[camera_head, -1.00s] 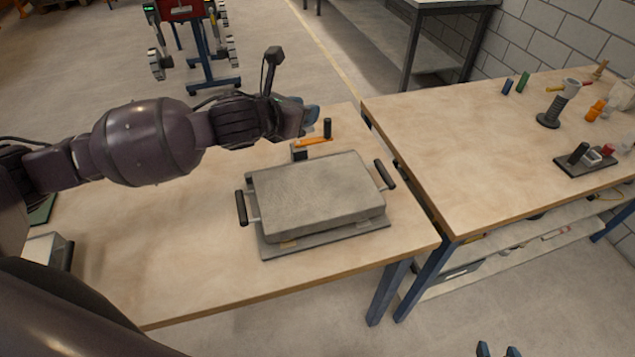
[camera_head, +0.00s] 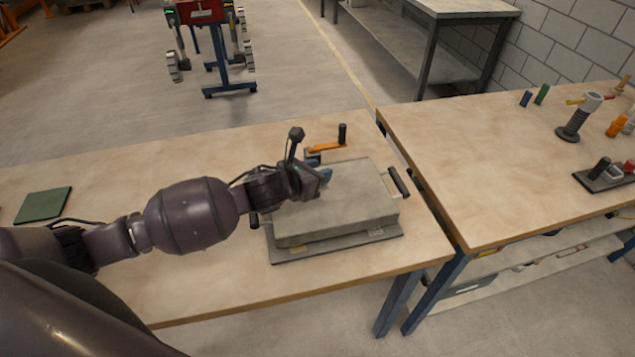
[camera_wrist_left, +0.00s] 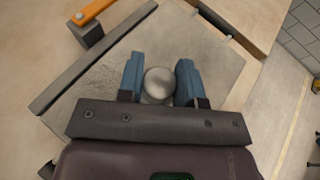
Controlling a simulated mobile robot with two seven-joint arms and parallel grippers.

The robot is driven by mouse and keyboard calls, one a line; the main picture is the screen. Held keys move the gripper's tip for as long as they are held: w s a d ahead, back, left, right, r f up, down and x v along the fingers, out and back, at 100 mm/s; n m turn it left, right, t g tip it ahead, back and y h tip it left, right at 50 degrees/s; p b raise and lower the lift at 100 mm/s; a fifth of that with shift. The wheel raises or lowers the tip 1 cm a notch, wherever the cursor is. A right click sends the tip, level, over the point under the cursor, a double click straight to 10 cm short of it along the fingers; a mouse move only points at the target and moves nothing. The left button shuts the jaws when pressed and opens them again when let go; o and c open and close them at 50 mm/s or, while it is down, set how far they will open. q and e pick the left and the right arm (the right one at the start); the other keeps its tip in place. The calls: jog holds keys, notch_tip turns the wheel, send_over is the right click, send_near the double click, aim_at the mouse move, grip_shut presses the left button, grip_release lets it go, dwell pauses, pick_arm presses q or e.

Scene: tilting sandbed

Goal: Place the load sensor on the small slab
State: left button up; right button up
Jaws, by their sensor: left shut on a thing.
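My left gripper (camera_head: 322,178) is over the top of the grey sandbed (camera_head: 350,208), towards its far left part. In the left wrist view, its two blue fingers (camera_wrist_left: 160,80) are shut on a round silver thing, which looks like the load sensor (camera_wrist_left: 158,80). The grey flat top (camera_wrist_left: 205,55) lies beneath it in that view. I cannot tell whether the sensor touches this surface. In the head view the sensor is hidden by the gripper. I cannot tell a separate small slab from the grey bed top. My right gripper is out of view.
The bed has a black side handle (camera_head: 398,182) and an orange crank (camera_head: 327,147) behind it. A green plate (camera_head: 43,205) lies on the left of the table. A second table (camera_head: 490,150) with several tools stands to the right across a narrow gap.

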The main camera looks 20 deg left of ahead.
pick_arm(q)
notch_tip(320, 180, down, 4)
jog(key=shift+r, duration=0.25)
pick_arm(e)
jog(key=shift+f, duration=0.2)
pick_arm(q)
jog(key=shift+f, duration=0.2)
jog(key=o, duration=1)
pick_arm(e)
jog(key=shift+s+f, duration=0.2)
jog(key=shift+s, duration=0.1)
